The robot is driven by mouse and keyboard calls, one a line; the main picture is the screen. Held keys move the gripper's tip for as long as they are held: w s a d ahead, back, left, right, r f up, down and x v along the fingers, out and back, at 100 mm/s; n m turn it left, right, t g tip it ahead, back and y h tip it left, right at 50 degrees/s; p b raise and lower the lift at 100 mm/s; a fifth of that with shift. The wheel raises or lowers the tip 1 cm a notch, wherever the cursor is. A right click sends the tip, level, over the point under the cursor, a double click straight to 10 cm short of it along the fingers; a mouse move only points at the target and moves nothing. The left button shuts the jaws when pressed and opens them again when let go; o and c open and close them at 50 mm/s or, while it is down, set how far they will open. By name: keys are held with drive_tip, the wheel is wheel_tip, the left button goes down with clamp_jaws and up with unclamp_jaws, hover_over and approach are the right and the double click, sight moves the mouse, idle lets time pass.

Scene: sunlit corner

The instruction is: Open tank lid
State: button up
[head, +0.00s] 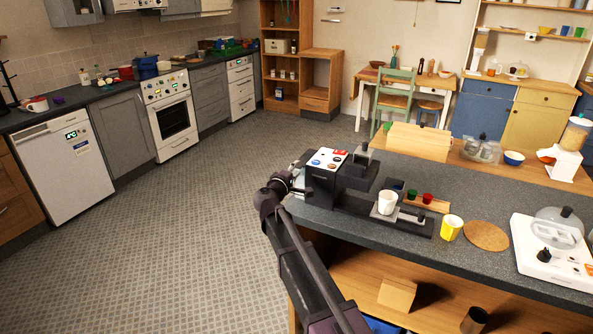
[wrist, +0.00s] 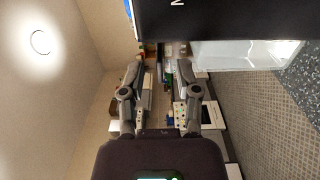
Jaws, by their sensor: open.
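A black coffee machine (head: 323,187) with a white button panel on top stands at the left end of the dark counter. In the wrist view its dark body (wrist: 215,20) fills the top edge. A pale, translucent box that looks like the tank (wrist: 245,55) lies along that dark body. I cannot make out the lid or whether it is open. My gripper (wrist: 159,70) is open, with nothing between its fingers. In the head view my gripper (head: 284,184) is at the machine's left side, partly hidden by my arm; contact cannot be told.
A white cup (head: 388,203) stands on the machine's front plate. A yellow cup (head: 451,228), a round cork mat (head: 486,235) and a white appliance (head: 550,256) are further right on the counter (head: 455,262). The floor (head: 185,235) to the left is clear.

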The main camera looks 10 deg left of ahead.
drive_tip(key=shift+w, duration=0.1)
clamp_jaws()
drive_tip(key=shift+r, duration=0.1)
idle(0.3)
